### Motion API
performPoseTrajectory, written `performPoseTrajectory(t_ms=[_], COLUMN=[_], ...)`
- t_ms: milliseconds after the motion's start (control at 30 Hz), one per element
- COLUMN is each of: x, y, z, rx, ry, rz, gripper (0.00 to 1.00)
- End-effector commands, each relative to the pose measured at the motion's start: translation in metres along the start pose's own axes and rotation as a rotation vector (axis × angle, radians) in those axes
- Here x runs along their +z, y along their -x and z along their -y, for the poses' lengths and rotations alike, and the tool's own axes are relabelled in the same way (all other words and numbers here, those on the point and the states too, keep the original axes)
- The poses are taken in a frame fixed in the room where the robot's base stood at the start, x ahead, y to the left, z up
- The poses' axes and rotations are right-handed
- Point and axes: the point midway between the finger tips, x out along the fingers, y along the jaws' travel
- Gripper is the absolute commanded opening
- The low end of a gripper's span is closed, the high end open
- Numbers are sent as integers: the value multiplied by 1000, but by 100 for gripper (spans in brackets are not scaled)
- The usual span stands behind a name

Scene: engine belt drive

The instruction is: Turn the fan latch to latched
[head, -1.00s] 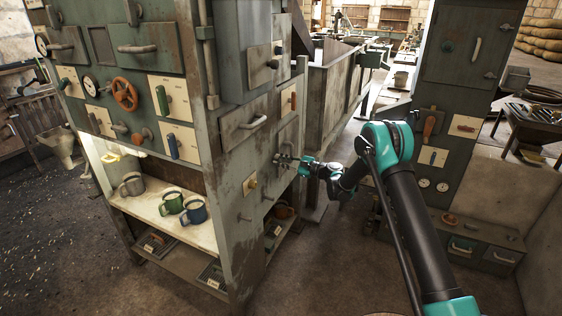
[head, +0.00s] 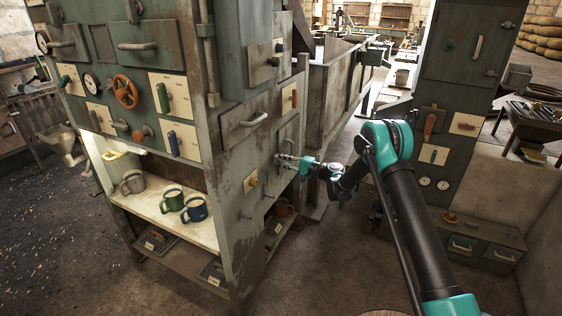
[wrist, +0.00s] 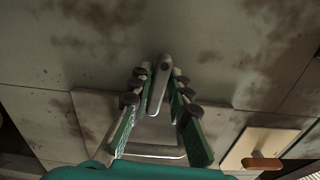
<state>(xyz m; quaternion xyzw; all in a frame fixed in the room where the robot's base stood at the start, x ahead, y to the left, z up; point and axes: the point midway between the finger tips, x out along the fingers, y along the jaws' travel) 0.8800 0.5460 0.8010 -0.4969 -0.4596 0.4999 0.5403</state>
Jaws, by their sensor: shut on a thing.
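My gripper (head: 284,160) is at the narrow right side of the left cabinet (head: 233,160), low on a grey-green panel. In the wrist view its two dark-padded green fingers (wrist: 157,90) lie on either side of a short grey metal lever, the fan latch (wrist: 161,70), and are shut on it. The lever points roughly along the fingers, and its rounded end shows between the fingertips. In the head view the gripper mostly hides the latch. Its exact turn angle cannot be told.
A drawer handle (head: 254,120) and a cream plate with an orange lever (head: 293,98) are above my gripper. A small knob (head: 252,181) is to its left. Mugs (head: 170,199) stand on the cabinet's open shelf. Another cabinet (head: 459,120) stands to the right, with open floor between.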

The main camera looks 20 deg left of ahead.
Motion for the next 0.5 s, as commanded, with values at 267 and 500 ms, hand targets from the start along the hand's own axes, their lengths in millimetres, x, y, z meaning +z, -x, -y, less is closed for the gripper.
performPoseTrajectory(t_ms=[267, 500], x=[-1, -1], y=[1, 1], z=[-2, -2], rx=[1, 1], ry=[84, 101], rz=[-2, -2], gripper=[0, 0])
